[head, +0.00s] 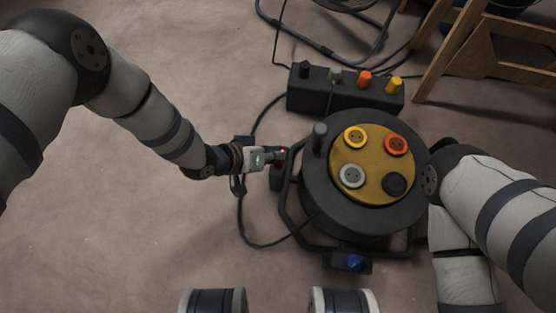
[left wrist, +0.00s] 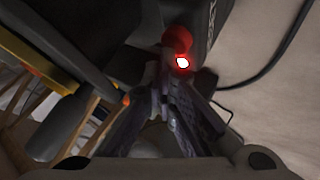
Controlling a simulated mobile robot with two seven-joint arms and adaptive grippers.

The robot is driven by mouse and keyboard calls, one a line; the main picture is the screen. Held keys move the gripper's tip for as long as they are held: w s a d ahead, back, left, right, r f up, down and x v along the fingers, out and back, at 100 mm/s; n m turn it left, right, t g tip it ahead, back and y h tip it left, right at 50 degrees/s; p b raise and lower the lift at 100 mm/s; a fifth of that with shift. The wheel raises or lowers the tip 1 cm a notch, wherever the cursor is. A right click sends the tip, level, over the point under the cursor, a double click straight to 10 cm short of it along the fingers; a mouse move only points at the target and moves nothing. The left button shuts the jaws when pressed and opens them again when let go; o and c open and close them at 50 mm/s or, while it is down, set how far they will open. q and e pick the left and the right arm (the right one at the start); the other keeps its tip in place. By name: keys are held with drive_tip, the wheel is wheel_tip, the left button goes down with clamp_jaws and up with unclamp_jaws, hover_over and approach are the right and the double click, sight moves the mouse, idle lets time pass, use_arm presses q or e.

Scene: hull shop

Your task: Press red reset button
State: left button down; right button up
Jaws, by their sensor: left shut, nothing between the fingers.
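The red button (left wrist: 177,40) is a round red cap on a dark box (left wrist: 208,22) in the left wrist view, with a small glowing white-red lamp (left wrist: 182,62) just below it. In the head view the box (head: 277,178) is at the left side of the cable reel, and my gripper mostly hides the button. My left gripper (head: 279,156) is shut and empty, pointing right at the box. Its closed fingertips (left wrist: 165,84) are close to the button and lamp; I cannot tell whether they touch. My right gripper is out of view.
The black cable reel (head: 312,202) has a yellow face (head: 373,168) with several sockets. A black box (head: 300,90) with coloured plugs lies behind it. A blue plug (head: 355,262) is at its front. Wooden trestles (head: 455,55) stand back right. Cables cross the floor; the left floor is clear.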

use_arm(q)
drive_tip(key=shift+f+b, duration=0.3)
drive_tip(key=shift+f, duration=0.1)
idle(0.6)
drive_tip(key=shift+r, duration=0.1)
drive_tip(key=shift+r+p, duration=0.6)
drive_tip(key=shift+r, duration=0.2)
drive_tip(key=shift+r+p, duration=1.55)
drive_tip(key=shift+r, duration=1)
drive_tip(key=shift+f, duration=0.1)
